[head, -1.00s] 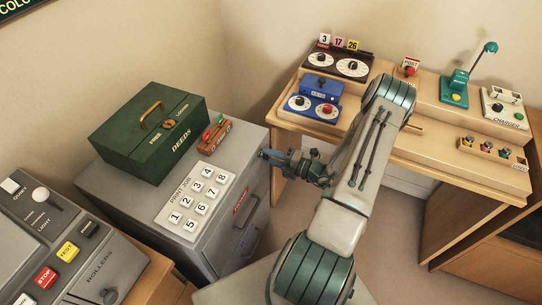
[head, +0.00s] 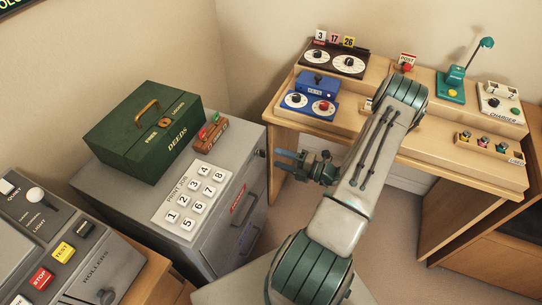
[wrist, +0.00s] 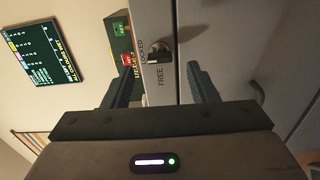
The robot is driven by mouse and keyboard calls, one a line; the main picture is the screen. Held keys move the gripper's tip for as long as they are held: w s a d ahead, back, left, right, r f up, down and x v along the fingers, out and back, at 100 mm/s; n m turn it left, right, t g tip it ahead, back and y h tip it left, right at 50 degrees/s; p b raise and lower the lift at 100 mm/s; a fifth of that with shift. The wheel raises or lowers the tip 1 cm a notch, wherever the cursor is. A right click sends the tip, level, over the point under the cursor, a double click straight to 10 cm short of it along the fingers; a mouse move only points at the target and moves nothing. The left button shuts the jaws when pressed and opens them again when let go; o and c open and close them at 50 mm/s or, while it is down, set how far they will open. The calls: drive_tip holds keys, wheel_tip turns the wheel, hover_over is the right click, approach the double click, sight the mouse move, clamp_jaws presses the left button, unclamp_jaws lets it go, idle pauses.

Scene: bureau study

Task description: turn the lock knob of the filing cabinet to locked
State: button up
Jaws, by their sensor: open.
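The grey filing cabinet (head: 225,235) stands left of my arm in the head view. Its lock knob (wrist: 154,52) shows in the wrist view as a small dark knob with a bright metal part on the cabinet front. The printed words LOCKED and FREE are beside it. I cannot tell for sure which word it points to. My gripper (head: 277,160) is just off the cabinet's front, near its upper far corner. In the wrist view my gripper (wrist: 160,78) is open and empty, its fingers either side of the knob's line and apart from it.
A desk (head: 400,150) with several devices stands behind my arm. A grey control panel (head: 60,265) is at lower left.

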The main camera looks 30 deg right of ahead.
drive_tip(key=v, duration=0.8)
drive_tip(key=shift+s+d+b, duration=0.25)
drive_tip(key=shift+s+b, duration=0.05)
drive_tip(key=shift+b, duration=0.05)
drive_tip(key=a+r+n+g+p, duration=0.2)
drive_tip(key=a+r+n+g, duration=1.3)
drive_tip(key=n, duration=0.7)
drive_tip(key=s+a+r+n+t+h, duration=0.1)
drive_tip(key=s+a+r+n+h, duration=0.1)
drive_tip(key=r+n, duration=0.3)
drive_tip(key=s+a+r+n+t+h+p, duration=0.1)
drive_tip(key=s+a+r+n+h, duration=0.2)
drive_tip(key=n, duration=0.8)
drive_tip(key=s+a+r+n+t+h, duration=0.1)
drive_tip(key=s+a+r+n+h, duration=0.1)
drive_tip(key=r+n+h, duration=0.4)
drive_tip(key=shift+s+a+r+n+t+p, duration=0.3)
drive_tip(key=shift+s+a+r+n, duration=0.15)
drive_tip(key=shift+r+n, duration=0.85)
